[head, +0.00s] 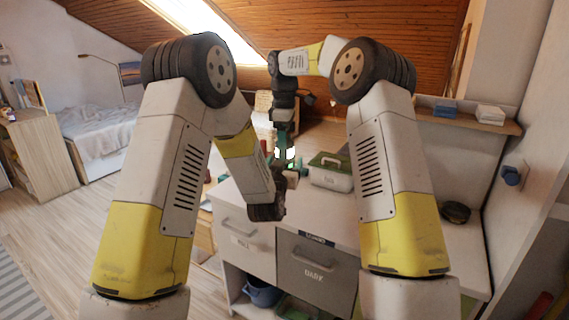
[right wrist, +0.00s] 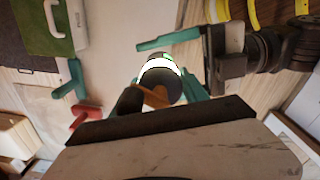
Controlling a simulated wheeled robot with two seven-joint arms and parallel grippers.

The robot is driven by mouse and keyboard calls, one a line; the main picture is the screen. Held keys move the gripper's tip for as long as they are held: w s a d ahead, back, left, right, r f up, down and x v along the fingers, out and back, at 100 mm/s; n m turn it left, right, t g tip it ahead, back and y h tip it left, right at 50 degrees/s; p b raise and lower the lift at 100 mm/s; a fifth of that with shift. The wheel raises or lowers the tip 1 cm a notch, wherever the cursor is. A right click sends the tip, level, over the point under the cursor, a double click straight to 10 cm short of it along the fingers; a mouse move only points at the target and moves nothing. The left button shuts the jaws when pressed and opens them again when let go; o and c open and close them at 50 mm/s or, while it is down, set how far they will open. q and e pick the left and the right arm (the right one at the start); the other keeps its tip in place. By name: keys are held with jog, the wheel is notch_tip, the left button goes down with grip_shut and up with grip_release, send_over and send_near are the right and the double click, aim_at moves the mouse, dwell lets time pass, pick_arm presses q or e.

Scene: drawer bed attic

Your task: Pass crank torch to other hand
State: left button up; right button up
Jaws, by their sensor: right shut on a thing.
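The crank torch (head: 290,153) shows as a small glowing white patch between my grippers above the counter. In the right wrist view, the torch (right wrist: 161,68) has a bright white and green end and a dark round body, with an orange-brown part beside it. My right gripper (head: 284,148) points down and is shut on it. My left gripper (right wrist: 182,65) comes in from the right of the wrist view, its teal fingers apart on either side of the torch. In the head view my left forearm and wrist partly hide the left gripper.
A white box with a green lid (head: 331,169) stands on the counter (head: 335,212), close to the right of the grippers. A dark round object (head: 455,212) lies farther right. A bed (head: 98,135) is at left.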

pick_arm(q)
jog(key=c, duration=1.3)
jog(key=shift+c, duration=1.4)
pick_arm(e)
jog(key=o, duration=1.6)
